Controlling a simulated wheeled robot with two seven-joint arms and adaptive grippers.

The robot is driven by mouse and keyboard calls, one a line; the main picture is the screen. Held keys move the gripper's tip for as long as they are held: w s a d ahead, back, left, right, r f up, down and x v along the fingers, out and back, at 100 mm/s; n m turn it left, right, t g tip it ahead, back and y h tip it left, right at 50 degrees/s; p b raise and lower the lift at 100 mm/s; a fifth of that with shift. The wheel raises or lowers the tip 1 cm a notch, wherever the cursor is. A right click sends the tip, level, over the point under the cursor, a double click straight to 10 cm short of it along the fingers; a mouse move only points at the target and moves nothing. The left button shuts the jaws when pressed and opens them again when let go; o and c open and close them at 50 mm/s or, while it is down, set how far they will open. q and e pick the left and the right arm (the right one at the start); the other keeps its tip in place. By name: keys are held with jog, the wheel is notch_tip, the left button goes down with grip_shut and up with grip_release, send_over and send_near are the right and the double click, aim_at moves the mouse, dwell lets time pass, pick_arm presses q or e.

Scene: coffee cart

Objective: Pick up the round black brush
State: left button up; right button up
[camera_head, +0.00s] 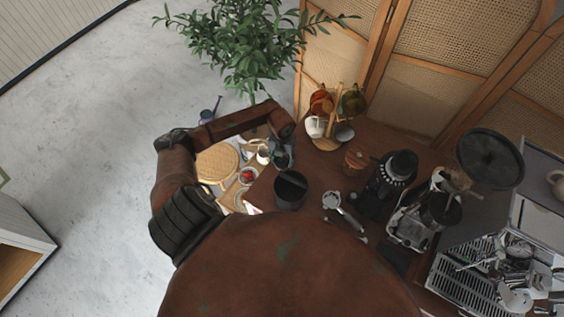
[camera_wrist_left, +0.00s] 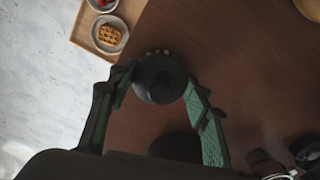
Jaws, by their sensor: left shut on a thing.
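The round black brush (camera_wrist_left: 160,80) is in the left wrist view, between the two green-padded fingers of my left gripper (camera_wrist_left: 157,88). The fingers touch it on both sides, and the gripper is shut on it. A pale fringe shows at its far edge. The brown wooden counter (camera_wrist_left: 250,55) lies below it; I cannot tell whether the brush touches it. In the head view my left gripper (camera_head: 282,154) is at the counter's left corner, and the brush cannot be made out there. My right gripper is not in view.
A dark round container (camera_head: 291,190) stands near the gripper. A grinder (camera_head: 397,170), a portafilter (camera_head: 335,202) and a cup stand (camera_head: 325,140) are further right and back. A tray with a waffle plate (camera_wrist_left: 108,35) lies beyond the counter edge.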

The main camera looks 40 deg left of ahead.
aim_at(282, 159)
pick_arm(q)
jog(key=shift+r, duration=0.1)
notch_tip(282, 159, up, 10)
jog(key=shift+f+b, duration=0.1)
jog(key=shift+b, duration=1.05)
jog(key=o, duration=0.6)
jog(key=shift+d, duration=0.1)
jog(key=c, duration=0.5)
